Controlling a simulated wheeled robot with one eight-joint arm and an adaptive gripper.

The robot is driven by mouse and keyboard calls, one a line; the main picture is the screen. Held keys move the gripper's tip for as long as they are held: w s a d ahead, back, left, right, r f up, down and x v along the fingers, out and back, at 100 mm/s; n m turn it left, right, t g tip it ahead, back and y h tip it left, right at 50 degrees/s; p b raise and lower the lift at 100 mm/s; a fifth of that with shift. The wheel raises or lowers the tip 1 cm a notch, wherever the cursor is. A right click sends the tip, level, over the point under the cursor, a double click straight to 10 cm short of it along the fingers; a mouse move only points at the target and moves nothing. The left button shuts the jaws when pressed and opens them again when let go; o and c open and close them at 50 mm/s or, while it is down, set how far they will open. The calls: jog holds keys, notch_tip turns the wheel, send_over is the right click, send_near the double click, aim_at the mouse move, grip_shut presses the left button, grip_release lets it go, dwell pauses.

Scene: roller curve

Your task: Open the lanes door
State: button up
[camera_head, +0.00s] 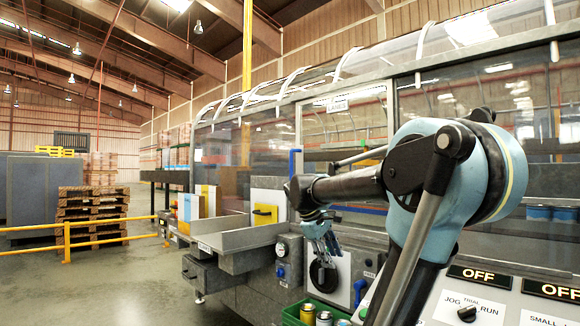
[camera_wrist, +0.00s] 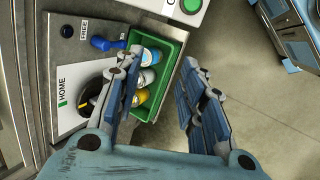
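The lanes door looks like the clear framed panel (camera_head: 345,123) in the machine's guard, in the head view. A small white label (camera_head: 338,104), too small to read surely, sits at its top. An upright blue handle (camera_head: 296,163) stands at the panel's left edge. My gripper (camera_head: 324,246) hangs pointing down, below and to the right of that handle, in front of the control panel and touching nothing that I can see. In the wrist view its two fingers (camera_wrist: 160,72) are spread apart with nothing between them. My arm hides the panel's lower right part.
A green bin (camera_wrist: 166,52) with several cans lies below my gripper. A black HOME knob (camera_head: 323,275) and blue lever (camera_head: 359,291) are close by. A metal chute (camera_head: 235,236) juts out at left. Open floor (camera_head: 110,285) lies left, beyond it a yellow rail (camera_head: 110,220).

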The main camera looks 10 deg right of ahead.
jog(key=w+a+r+n+t+h, duration=0.1)
jog(key=w+r+n+h, duration=0.3)
jog(key=w+r, duration=1)
jog(key=n+t+h, duration=0.4)
jog(key=n+h, duration=0.3)
jog(key=n, duration=0.4)
send_near(291, 161)
jog(key=x, duration=1)
jog(key=shift+w+d, duration=0.1)
jog(key=shift+w, duration=0.4)
